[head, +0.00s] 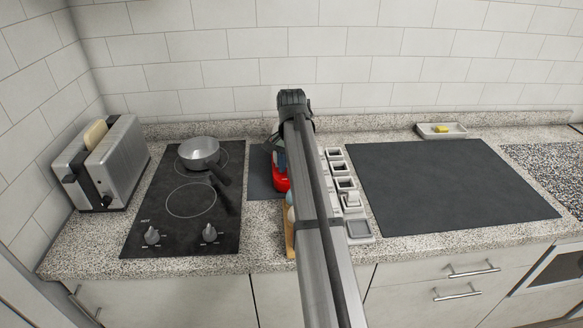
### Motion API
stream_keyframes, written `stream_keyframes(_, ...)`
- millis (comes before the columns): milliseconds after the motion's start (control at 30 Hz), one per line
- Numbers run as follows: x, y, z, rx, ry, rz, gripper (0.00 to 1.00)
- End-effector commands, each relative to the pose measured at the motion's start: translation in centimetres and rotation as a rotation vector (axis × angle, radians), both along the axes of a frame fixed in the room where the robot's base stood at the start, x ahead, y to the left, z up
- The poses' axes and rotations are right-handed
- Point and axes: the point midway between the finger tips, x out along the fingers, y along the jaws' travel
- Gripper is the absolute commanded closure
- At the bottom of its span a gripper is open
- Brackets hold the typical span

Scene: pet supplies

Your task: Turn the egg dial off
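A black cooktop (150,210) lies on the counter at left with two dials at its front edge, a left dial (152,235) and a right dial (209,232). Small white marks sit by the dials, but I cannot read which one is the egg dial or how each is set. A grey pot (199,152) with a dark handle stands on the rear ring. My arm reaches up the middle of the view, to the right of the cooktop. My gripper's fingers do not show. A red object (281,182) and a pale rounded thing (291,214) are partly hidden behind my arm.
A toaster (105,165) holding bread stands left of the cooktop. Several small square containers (345,184) line up right of my arm. A large dark mat (450,185) lies empty. A white dish (430,131) with a yellow block (441,129) sits by the back wall.

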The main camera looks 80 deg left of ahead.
Motion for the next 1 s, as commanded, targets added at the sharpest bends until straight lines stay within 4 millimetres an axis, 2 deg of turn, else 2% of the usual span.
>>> stream_keyframes(333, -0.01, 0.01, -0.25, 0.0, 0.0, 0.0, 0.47)
stream_keyframes(867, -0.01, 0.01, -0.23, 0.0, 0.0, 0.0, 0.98)
stream_keyframes(1000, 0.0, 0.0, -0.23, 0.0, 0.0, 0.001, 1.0)
